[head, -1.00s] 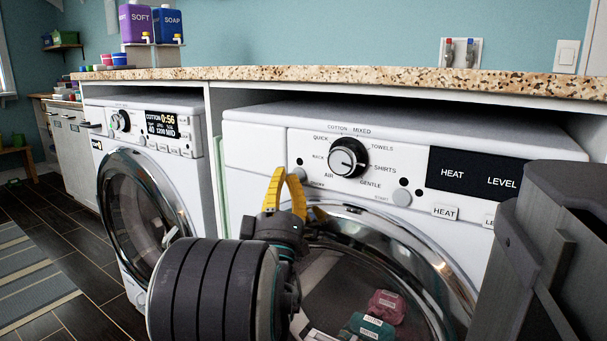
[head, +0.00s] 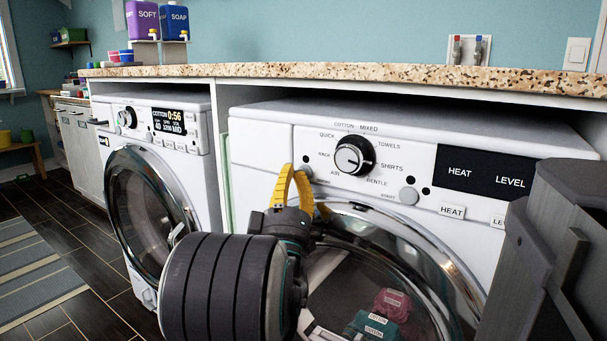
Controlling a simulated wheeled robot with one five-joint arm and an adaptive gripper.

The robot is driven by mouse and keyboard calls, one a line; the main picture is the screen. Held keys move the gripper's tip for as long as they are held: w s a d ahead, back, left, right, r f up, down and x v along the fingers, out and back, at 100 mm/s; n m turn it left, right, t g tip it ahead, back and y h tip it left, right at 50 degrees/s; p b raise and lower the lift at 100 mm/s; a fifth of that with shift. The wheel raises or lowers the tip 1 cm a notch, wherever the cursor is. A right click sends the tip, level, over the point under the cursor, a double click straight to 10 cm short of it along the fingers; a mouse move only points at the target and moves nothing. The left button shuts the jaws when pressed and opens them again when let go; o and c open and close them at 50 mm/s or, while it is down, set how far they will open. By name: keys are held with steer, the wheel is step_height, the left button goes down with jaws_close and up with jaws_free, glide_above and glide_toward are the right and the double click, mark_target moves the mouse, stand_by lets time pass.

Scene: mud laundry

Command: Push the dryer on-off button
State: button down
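The dryer (head: 262,145) is the white machine at right with a round glass door. Its panel has a black-and-silver knob (head: 354,155) ringed by programme labels. A small round grey button (head: 307,172) sits at the knob's lower left, partly hidden by my gripper; its label is covered. The tips overlap the left button's edge in view; contact cannot be told.
A washer (head: 205,135) with a lit display stands to the left. A speckled countertop (head: 340,71) runs above both machines. The dryer's HEAT display (head: 480,172) and HEAT key (head: 452,211) are farther right. Dark floor and a striped rug (head: 35,265) lie at left.

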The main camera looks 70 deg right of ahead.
steer(key=shift+s+d, duration=0.1)
steer(key=shift+d, duration=0.15)
stand_by(0.6)
steer(key=shift+s+d+r, duration=0.15)
steer(key=shift+d+r, duration=0.15)
stand_by(1.7)
steer(key=shift+a+f, duration=0.1)
stand_by(0.3)
steer(key=c, duration=1.9)
jaws_free()
jaws_close()
